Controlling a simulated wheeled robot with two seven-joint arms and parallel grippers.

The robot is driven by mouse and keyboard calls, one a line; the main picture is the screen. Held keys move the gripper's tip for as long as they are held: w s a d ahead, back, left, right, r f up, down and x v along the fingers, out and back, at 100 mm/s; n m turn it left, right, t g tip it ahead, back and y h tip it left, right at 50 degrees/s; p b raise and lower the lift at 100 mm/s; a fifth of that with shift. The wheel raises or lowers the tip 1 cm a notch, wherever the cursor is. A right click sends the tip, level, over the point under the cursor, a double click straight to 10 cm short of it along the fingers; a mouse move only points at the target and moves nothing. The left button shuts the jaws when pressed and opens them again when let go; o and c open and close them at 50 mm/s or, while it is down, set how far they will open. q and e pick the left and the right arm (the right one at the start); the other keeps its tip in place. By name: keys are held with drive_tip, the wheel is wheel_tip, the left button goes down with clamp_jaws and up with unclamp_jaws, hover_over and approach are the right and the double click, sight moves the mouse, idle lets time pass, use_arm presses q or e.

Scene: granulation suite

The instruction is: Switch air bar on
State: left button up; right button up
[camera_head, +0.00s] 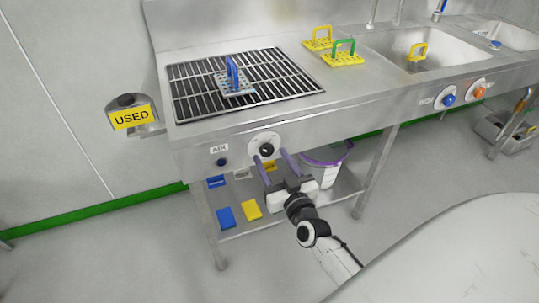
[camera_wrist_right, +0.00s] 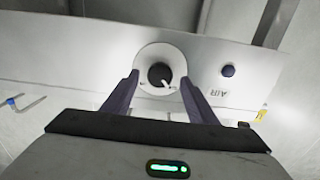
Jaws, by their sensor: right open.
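A black knob (camera_head: 266,150) on a round white dial plate sits on the sink unit's front panel, below the grill. It also shows in the right wrist view (camera_wrist_right: 160,75), with a white pointer toward the lower right there. The AIR label (camera_head: 219,149) and a small dark blue button (camera_head: 222,162) are to its left. My right gripper (camera_head: 270,156) is open in front of the dial. In the wrist view its fingertips (camera_wrist_right: 159,78) lie on either side of the knob, with gaps; I cannot tell their depth. My left gripper is not in view.
A blue-handled plate (camera_head: 235,84) rests on the grill (camera_head: 191,94). A yellow USED holder (camera_head: 132,117) is on the left. Blue (camera_head: 448,100) and orange (camera_head: 479,92) knobs are farther right. A bucket (camera_head: 328,170) and coloured blocks occupy the lower shelf.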

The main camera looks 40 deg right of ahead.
sight(266, 149)
drive_tip(key=shift+x, duration=1.3)
drive_tip(key=c, duration=1.1)
